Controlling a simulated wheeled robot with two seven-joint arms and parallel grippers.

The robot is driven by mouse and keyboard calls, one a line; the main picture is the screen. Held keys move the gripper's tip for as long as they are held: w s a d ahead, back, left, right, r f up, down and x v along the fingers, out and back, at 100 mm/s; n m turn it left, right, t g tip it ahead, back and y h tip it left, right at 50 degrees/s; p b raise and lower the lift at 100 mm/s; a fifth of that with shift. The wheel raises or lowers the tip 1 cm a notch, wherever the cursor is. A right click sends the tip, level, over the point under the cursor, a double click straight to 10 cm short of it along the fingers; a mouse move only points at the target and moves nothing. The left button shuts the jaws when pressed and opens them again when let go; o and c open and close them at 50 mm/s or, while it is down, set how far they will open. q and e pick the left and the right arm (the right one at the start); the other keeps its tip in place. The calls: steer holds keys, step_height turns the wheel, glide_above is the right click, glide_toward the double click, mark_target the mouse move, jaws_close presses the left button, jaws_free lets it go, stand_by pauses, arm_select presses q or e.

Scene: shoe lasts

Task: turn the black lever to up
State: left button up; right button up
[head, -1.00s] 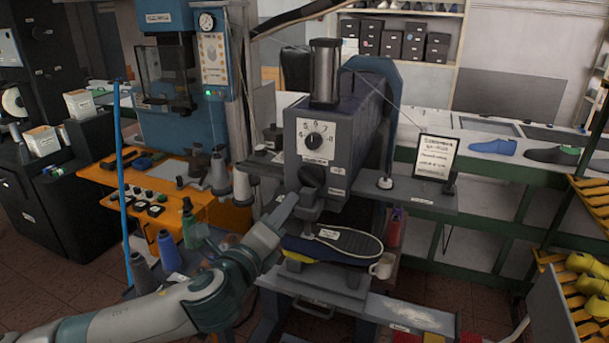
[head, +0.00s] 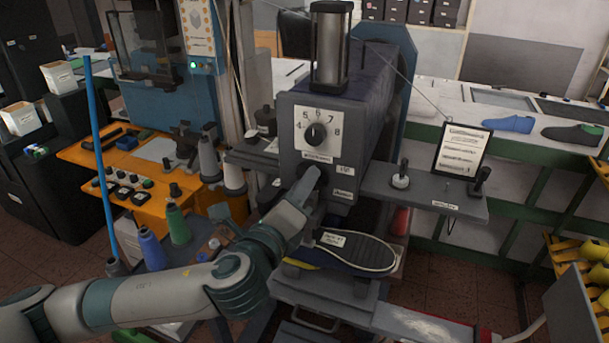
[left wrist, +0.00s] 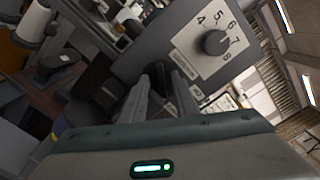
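The grey press (head: 372,110) carries a dial plate with a black knob (head: 315,134), which also shows in the left wrist view (left wrist: 215,43). Below the dial, a dark rounded part that looks like the black lever (head: 312,174) sits on the press front, partly hidden by my left gripper (head: 296,192). In the left wrist view, the fingers of my left gripper (left wrist: 162,90) stand apart with a dark part between them. I cannot tell whether they touch it. The lever's exact angle is hidden. My right gripper is not in view.
A dark shoe sole (head: 352,250) lies on the press bed below my gripper. A side shelf (head: 425,190) holds a small black-knobbed stick (head: 401,176), a framed sign (head: 461,150) and another black handle (head: 480,180).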

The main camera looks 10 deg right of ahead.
arm_select(q)
steer(key=shift+s+r, duration=0.1)
jaws_close()
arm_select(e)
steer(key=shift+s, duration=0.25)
